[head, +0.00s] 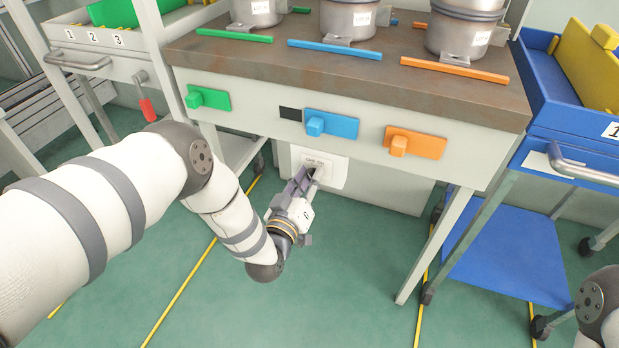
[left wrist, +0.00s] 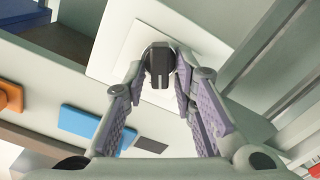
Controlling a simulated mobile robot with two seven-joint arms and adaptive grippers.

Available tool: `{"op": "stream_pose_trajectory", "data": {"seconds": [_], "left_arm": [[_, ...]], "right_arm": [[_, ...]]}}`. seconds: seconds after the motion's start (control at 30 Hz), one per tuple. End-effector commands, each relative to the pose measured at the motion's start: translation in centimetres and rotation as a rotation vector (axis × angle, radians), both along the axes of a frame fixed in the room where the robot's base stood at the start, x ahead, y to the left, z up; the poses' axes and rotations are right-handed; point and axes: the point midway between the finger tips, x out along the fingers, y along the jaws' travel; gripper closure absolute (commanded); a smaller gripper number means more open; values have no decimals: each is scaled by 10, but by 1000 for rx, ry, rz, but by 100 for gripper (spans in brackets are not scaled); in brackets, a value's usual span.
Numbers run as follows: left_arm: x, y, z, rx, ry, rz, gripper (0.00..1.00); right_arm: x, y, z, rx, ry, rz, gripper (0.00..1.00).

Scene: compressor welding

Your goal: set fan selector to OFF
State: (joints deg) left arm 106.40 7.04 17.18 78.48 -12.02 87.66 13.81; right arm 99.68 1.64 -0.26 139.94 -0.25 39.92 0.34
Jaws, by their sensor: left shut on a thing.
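The fan selector is a dark knob (left wrist: 160,62) on a white plate (left wrist: 118,38) in the left wrist view. In the head view the white plate (head: 336,168) hangs below the front of the workbench, with small lettering at its top too fine to read fully. My left gripper (head: 312,172) reaches up to the plate, its purple-padded fingers partly hiding it. In the left wrist view the left gripper (left wrist: 160,75) has a finger on each side of the knob and is shut on it. The knob's setting cannot be read. My right gripper is not in view.
Above the plate, the workbench front (head: 275,100) carries green (head: 210,99), blue (head: 332,124) and orange (head: 412,141) blocks with handles. Metal compressor parts (head: 347,18) stand on the top. A blue cart (head: 510,260) is at right, a white cart (head: 90,55) at left.

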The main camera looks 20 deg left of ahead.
Motion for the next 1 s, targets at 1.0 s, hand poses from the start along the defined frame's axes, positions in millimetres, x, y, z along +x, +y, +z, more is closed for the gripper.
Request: {"op": "stream_pose_trajectory", "data": {"seconds": [1.0], "left_arm": [[-9, 0, -2, -33, 7, -2, 67]], "right_arm": [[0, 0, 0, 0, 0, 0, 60]]}}
